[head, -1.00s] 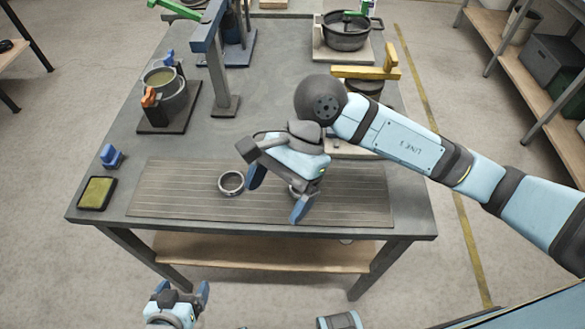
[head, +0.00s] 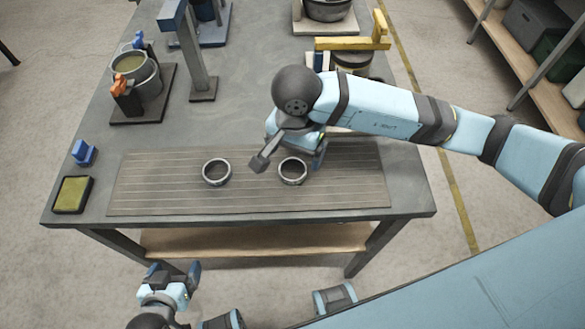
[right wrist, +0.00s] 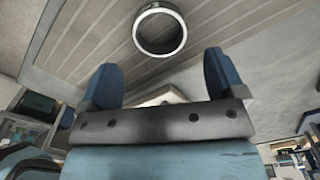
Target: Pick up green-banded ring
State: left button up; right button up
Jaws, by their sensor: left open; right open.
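Two dark grey rings lie flat on the slatted mat (head: 250,202): a left ring (head: 216,172) and a right ring (head: 292,171). I can make out no green band on either. My right gripper (head: 297,148) is open and empty, just behind the right ring in the head view and partly hidden by its own wrist. In the right wrist view one ring (right wrist: 160,52) shows beyond and between the open blue fingers (right wrist: 160,78), apart from them; it looks like the right ring. My left gripper (head: 173,272) is open and empty, low in front of the table.
A yellow-green pad (head: 72,194) and a blue block (head: 83,153) sit at the table's left. A pot on a dark base (head: 145,95), a grey post (head: 190,60) and a yellow-handled fixture (head: 350,44) stand behind. The mat's front is clear.

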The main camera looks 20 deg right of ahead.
aim_at(294, 171)
notch_tip(294, 171, down, 5)
jog(key=shift+a+r, duration=0.1)
jog(key=shift+r, duration=0.05)
jog(key=c, duration=1)
jog(key=shift+c, duration=0.3)
jog(key=shift+r, duration=0.15)
